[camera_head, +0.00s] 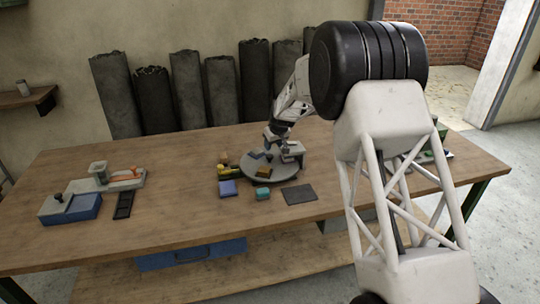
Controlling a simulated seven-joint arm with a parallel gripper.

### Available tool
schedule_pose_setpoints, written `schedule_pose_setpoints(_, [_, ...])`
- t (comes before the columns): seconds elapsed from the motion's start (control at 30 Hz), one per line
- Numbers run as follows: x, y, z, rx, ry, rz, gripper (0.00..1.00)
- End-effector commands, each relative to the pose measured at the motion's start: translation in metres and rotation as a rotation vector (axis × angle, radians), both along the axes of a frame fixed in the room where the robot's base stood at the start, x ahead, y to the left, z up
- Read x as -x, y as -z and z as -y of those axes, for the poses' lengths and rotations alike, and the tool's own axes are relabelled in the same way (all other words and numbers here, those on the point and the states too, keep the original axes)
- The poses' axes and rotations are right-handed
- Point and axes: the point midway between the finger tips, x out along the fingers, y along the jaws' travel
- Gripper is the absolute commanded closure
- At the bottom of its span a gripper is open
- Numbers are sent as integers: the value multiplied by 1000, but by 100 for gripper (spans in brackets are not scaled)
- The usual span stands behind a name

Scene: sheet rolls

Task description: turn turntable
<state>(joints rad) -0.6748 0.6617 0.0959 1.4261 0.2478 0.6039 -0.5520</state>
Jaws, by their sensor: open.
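The turntable (286,171) is a round grey disc on the wooden table, right of the middle of the table. On it are a yellow-brown block (264,171), a blue piece (257,155) and a light grey piece (293,147). My gripper (270,141) points down over the far part of the disc, close to the blue and light grey pieces. I cannot tell whether it touches the disc. Its fingers are small in view and partly merge with the pieces, and nothing is clearly held.
A purple-blue block (228,188), a teal block (263,193) and a dark flat pad (299,194) lie in front of the disc. A yellow piece (230,170) is left of it. A blue box (70,208) stands at the left. The table between is clear.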

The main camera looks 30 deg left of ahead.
Motion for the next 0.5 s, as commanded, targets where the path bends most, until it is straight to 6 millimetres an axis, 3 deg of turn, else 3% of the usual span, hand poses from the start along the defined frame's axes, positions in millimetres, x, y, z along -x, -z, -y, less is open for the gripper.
schedule_pose_setpoints(0.5, [-8,38,-13,0,0,-1,52])
